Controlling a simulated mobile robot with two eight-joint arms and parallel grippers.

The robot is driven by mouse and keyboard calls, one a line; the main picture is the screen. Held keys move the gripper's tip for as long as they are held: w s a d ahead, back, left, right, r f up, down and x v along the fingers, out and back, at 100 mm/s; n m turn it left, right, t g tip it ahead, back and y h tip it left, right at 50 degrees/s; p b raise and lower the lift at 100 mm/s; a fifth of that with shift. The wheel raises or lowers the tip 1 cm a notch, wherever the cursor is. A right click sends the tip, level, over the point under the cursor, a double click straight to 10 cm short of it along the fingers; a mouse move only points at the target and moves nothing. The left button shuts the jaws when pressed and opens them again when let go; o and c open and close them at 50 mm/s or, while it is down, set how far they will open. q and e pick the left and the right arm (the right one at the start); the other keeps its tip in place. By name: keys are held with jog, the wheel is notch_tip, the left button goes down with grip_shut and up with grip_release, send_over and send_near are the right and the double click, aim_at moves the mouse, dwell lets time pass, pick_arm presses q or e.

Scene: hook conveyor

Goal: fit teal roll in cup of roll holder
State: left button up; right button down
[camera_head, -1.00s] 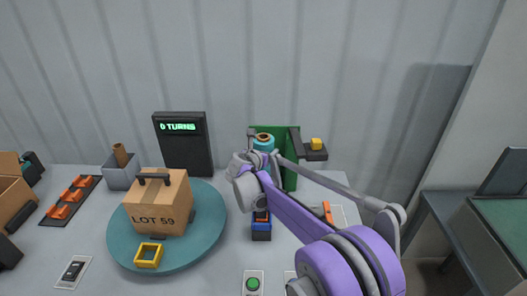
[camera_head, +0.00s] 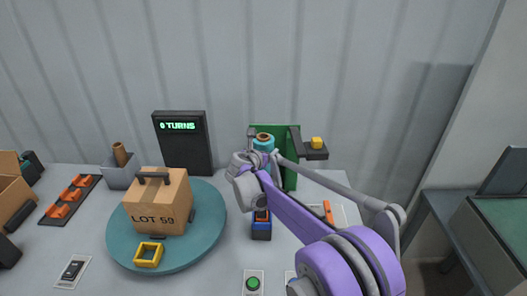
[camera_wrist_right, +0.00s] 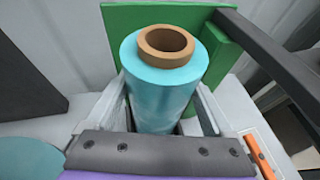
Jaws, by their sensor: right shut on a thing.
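The teal roll (camera_head: 264,143) stands upright with a brown core at its top, in front of a green panel (camera_head: 288,178). In the right wrist view the teal roll (camera_wrist_right: 160,88) is between the two fingers of my right gripper (camera_wrist_right: 163,118), which is shut on it. The green panel (camera_wrist_right: 195,40) rises close behind the roll. The roll's lower end is hidden by my gripper, so I cannot tell whether it sits in a cup. My left gripper is not in view.
A teal turntable (camera_head: 205,232) carries a LOT 59 box (camera_head: 160,205) and a yellow square ring (camera_head: 149,255). A dark display (camera_head: 183,145) stands behind. A green button (camera_head: 253,283) is at the front.

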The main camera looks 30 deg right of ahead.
dwell(0.3)
jog(key=shift+f+b, duration=0.45)
jog(key=shift+f, duration=0.25)
jog(key=shift+r, duration=0.15)
dwell(0.5)
